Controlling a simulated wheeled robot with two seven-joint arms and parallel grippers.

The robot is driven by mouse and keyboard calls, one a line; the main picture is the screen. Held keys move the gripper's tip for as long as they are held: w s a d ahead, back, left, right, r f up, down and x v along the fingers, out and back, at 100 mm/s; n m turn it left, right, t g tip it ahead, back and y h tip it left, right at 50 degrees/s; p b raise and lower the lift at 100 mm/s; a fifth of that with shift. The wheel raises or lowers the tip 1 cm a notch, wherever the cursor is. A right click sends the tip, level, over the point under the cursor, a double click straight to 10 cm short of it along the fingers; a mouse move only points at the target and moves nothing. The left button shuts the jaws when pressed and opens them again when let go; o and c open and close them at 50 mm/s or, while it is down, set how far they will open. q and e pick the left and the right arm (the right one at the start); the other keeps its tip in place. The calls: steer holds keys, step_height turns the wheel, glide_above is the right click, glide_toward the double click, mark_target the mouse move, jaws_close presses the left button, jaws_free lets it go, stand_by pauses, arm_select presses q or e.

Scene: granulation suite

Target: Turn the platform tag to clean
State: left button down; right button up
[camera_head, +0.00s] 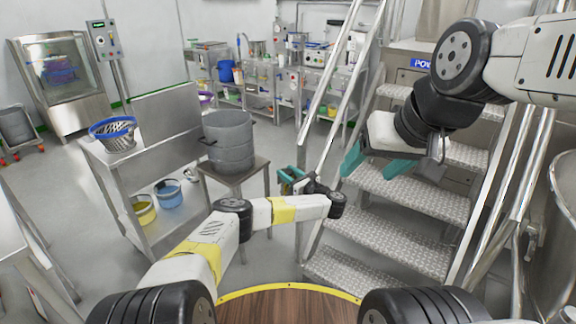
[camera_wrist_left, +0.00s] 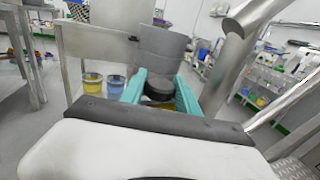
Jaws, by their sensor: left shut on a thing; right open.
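My left gripper (camera_head: 290,180), with teal fingers, is beside the left handrail of the metal steps. In the left wrist view its fingers (camera_wrist_left: 161,92) stand on either side of a dark round thing (camera_wrist_left: 160,88), and the gripper is shut on it. I cannot tell whether this is the platform tag; no lettering on it can be read. My right gripper (camera_head: 376,166) is open over the steps, its teal fingers spread apart. A small grey plate (camera_head: 433,167) shows beside the right gripper; I cannot tell what it belongs to.
The metal steps (camera_head: 405,212) rise at right between handrails (camera_head: 340,85). A large grey pot (camera_head: 229,142) stands on a small table left of my left gripper. A steel bench with a blue-rimmed basket (camera_head: 115,135) is further left. Floor shows between them.

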arm_select(q)
steer(key=shift+a+r, duration=0.1)
steer(key=c, duration=0.9)
jaws_free()
steer(key=v, duration=0.7)
steer(key=shift+s+d, duration=0.3)
